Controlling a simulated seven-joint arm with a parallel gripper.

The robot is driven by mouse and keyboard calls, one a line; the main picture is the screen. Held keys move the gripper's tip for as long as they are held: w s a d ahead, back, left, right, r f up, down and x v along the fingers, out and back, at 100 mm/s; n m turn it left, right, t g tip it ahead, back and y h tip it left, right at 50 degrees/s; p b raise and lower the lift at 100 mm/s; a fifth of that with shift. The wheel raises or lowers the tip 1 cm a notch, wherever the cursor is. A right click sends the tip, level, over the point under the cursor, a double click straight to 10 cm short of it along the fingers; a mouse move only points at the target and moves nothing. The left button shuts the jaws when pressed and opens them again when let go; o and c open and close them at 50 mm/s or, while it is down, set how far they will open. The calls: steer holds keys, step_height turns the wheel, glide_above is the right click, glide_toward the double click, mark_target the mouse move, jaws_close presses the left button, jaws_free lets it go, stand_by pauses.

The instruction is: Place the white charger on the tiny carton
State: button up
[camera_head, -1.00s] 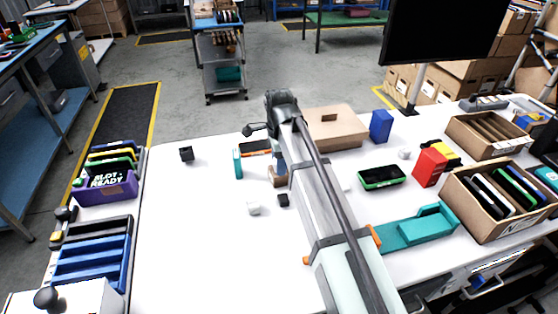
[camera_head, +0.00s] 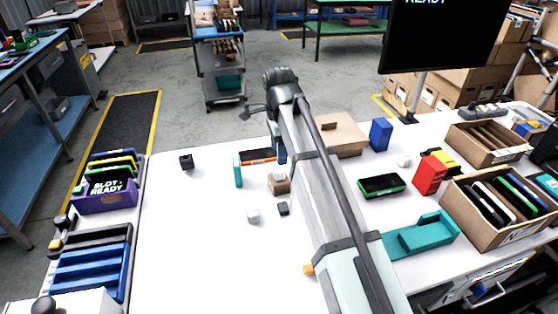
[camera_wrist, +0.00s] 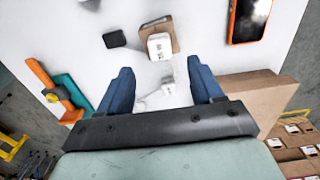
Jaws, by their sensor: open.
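The tiny carton (camera_head: 279,187) stands on the white table, just left of my arm in the head view. It also shows near the top of the wrist view (camera_wrist: 157,20). The white charger (camera_wrist: 159,46) appears to rest on the carton, at its side nearer my gripper; its pale top shows in the head view (camera_head: 281,177). My gripper (camera_wrist: 160,80) is open, with its blue fingers wide apart and clear of the carton. A small white item (camera_wrist: 167,91) shows on the table between the fingers. My arm hides most of the gripper in the head view.
A black cube (camera_head: 283,208) and another white item (camera_head: 253,216) lie near the carton. An orange-edged phone (camera_head: 258,156) lies behind it. A larger carton (camera_head: 342,134) stands right of my arm. The table's left half is mostly clear.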

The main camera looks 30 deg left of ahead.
mark_target(279, 168)
steer(key=shift+r, duration=2.1)
